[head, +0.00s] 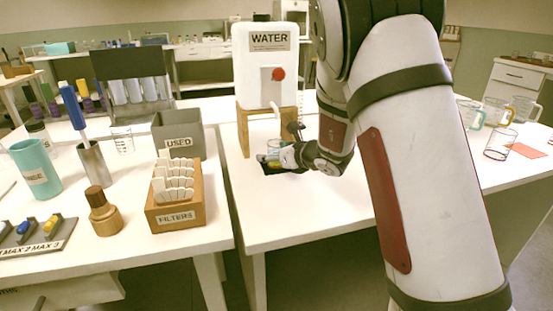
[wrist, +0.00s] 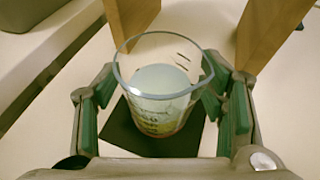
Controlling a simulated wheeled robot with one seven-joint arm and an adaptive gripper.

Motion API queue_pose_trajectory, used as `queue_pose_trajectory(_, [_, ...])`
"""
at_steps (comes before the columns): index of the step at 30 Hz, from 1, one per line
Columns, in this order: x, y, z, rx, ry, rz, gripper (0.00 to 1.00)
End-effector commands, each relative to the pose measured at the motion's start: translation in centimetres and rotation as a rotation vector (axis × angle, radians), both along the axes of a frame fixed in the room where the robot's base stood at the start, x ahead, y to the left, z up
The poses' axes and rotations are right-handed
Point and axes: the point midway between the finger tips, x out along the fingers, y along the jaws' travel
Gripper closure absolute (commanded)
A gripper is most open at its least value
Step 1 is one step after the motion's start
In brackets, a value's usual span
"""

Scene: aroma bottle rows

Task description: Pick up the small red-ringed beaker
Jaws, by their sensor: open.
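A clear glass beaker (wrist: 160,95) stands upright on a dark square pad (wrist: 125,138), with printed marks, pale liquid inside and a reddish band near its base. In the wrist view my gripper (wrist: 165,105) is open, its green-padded fingers on either side of the beaker. I cannot tell whether the pads touch the glass. In the head view the beaker (head: 273,146) stands below the water tank, its lower part partly hidden by my gripper (head: 270,160). Another beaker (head: 500,145) with a reddish tint at its base stands on the right table.
The white water tank (head: 264,62) sits on a wooden stand (head: 243,130), whose legs rise just beyond the beaker. The middle table's front is clear.

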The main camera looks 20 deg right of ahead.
Motion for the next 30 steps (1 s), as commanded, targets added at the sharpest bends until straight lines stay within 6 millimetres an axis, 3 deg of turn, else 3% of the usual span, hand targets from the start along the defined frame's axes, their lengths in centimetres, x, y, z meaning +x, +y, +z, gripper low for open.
queue_pose_trajectory(5, [0.0,0.0,0.0,0.000,0.000,0.000,0.36])
queue_pose_trajectory(13, [0.0,0.0,0.0,0.000,0.000,0.000,0.91])
queue_pose_trajectory(23, [0.0,0.0,0.2,0.000,-0.001,0.000,0.92])
queue_pose_trajectory(30, [0.0,0.0,2.2,0.001,-0.003,0.000,0.92])
